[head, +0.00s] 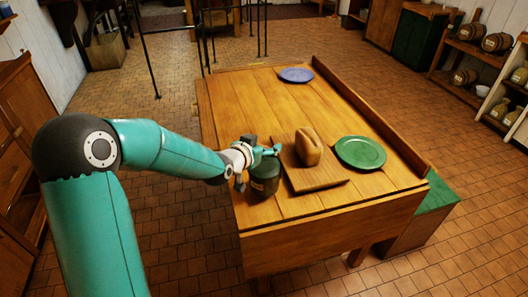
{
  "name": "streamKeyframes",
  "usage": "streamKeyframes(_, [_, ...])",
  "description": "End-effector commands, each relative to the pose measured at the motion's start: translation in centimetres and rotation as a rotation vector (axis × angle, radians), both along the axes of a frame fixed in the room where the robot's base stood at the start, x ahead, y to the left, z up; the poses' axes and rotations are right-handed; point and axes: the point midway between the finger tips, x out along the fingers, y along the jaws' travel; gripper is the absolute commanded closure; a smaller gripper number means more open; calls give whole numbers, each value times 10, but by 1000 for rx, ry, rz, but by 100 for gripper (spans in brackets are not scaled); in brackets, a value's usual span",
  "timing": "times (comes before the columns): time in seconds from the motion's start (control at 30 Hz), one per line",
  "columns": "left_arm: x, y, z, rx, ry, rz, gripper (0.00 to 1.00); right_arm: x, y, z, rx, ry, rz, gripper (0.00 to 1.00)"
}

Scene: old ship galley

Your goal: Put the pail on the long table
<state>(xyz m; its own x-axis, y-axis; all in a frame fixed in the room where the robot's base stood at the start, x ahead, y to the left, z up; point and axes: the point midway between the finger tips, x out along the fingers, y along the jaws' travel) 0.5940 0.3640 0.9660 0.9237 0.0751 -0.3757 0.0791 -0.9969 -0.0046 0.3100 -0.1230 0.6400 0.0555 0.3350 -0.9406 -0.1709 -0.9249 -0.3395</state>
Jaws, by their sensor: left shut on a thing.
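The pail (264,180) is a dark green, round container with a small label on its front. It is upright at the near left part of the long table (254,91), beside a cutting board. My left gripper (262,153) is at the top of the pail and shut on it, with the arm reaching in from the left. The gripper hides part of the pail's rim. I cannot tell whether the pail's base touches the tabletop. My right gripper is not in view.
A loaf of bread (308,147) sits on the wooden cutting board (318,181), right of the pail. A green plate (360,153) and a blue plate (296,75) lie on the table. A raised rail (370,112) runs along its right side. The table's far left part is clear.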

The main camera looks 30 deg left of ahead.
Motion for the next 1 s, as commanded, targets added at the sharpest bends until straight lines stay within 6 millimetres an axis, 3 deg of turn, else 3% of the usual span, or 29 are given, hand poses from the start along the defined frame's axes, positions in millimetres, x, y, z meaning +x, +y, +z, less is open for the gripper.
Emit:
streamKeyframes(0.2, [0, 0, -25, 0, -1, 1, 100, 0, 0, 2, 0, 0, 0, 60])
streamKeyframes(0.43, [1, 0, -26, 2, -3, 1, 100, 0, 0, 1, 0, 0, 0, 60])
streamKeyframes(0.47, [0, 0, -28, -1, 3, -1, 26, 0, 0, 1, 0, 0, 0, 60])
streamKeyframes(0.5, [0, 0, -28, -1, 3, -1, 19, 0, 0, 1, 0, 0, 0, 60])
streamKeyframes(0.6, [0, 0, -28, -1, 3, -1, 6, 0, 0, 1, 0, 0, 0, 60])
streamKeyframes(1.0, [-3, 0, -26, 0, 2, 0, 6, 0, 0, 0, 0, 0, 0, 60])
